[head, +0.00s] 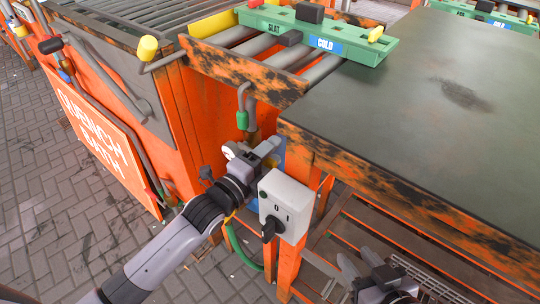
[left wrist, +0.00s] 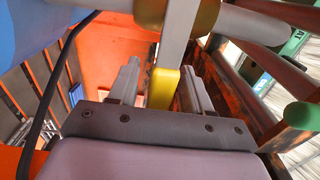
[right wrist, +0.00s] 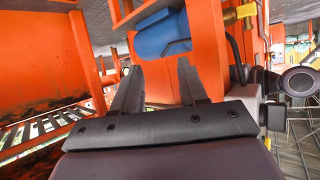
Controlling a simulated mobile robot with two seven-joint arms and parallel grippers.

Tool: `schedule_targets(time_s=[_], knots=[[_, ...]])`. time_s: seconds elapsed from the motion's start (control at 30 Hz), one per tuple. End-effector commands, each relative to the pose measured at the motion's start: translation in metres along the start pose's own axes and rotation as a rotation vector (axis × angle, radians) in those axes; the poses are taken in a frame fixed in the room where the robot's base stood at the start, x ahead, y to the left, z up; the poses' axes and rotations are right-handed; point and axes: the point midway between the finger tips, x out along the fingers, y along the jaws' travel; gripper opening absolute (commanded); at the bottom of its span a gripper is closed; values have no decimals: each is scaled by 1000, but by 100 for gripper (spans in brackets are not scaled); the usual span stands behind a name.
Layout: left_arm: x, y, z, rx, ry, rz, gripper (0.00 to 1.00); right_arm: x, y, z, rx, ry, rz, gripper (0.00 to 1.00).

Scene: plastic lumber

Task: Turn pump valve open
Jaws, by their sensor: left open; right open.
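In the left wrist view a valve lever (left wrist: 173,50) with a flat grey arm and a yellow end (left wrist: 163,88) hangs from a brass-coloured body on a grey pipe (left wrist: 255,24). My left gripper (left wrist: 160,80) is open, with one finger on each side of the yellow end; I cannot tell whether either touches it. In the head view my left gripper (head: 272,145) is beside the table's corner post and hides the lever. The blue pump (right wrist: 162,35) shows in the right wrist view. My right gripper (right wrist: 158,80) is open and empty, also seen low in the head view (head: 375,270).
A switch box (head: 286,207) with a black knob is close to my left gripper. A green-ended handle (head: 242,120) hangs nearby. The dark tabletop (head: 430,110) and its orange frame are at right, the quench bath (head: 105,140) at left. Paved floor is clear at lower left.

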Motion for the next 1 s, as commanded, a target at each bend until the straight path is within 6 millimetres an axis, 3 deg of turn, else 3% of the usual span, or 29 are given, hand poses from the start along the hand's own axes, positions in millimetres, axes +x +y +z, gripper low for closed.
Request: schedule_targets(time_s=[0.2,0.33,0.37,0.83,1.0], knots=[[0,0,0,0,0,1,49,0,0,0,0,0,-1,43],[0,0,0,0,0,1,7,0,0,0,1,0,-1,43],[0,0,0,0,0,1,0,0,0,0,1,0,-1,43],[0,-9,0,-91,-1,3,0,-7,3,-12,-7,-1,13,43],[0,-18,2,-207,-1,3,0,-11,12,-3,9,-44,34,43]])
